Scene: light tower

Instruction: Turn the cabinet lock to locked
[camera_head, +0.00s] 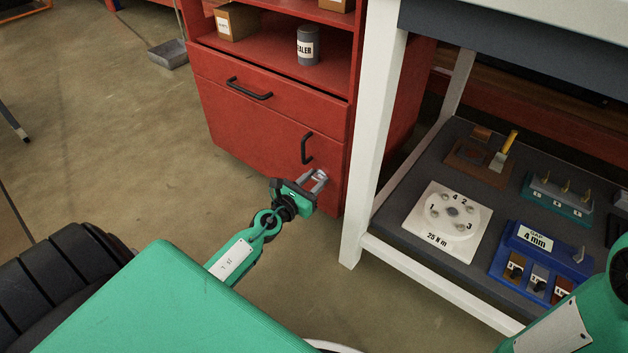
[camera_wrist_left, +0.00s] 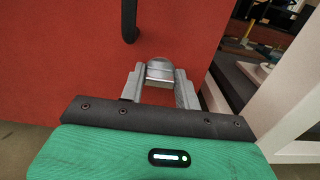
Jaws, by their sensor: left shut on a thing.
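The red cabinet (camera_head: 270,130) stands beyond my left arm, with a black-handled drawer above a lower door. The cabinet lock (camera_head: 320,175) is a small metal piece low on that door, below the door's black handle (camera_head: 307,149). In the left wrist view the lock (camera_wrist_left: 160,70) shows as a rounded silver knob between the fingertips. My left gripper (camera_head: 313,182) is shut on the lock, its fingers on either side of it; it also shows in the left wrist view (camera_wrist_left: 160,84). The lock's markings are too small to read. My right gripper is not in view.
A white-framed bench (camera_head: 365,140) stands close to the right of the cabinet, its leg near my left gripper. Its lower shelf holds a white numbered plate (camera_head: 440,222) and a blue block (camera_head: 540,250). The floor (camera_head: 120,130) to the left is mostly clear.

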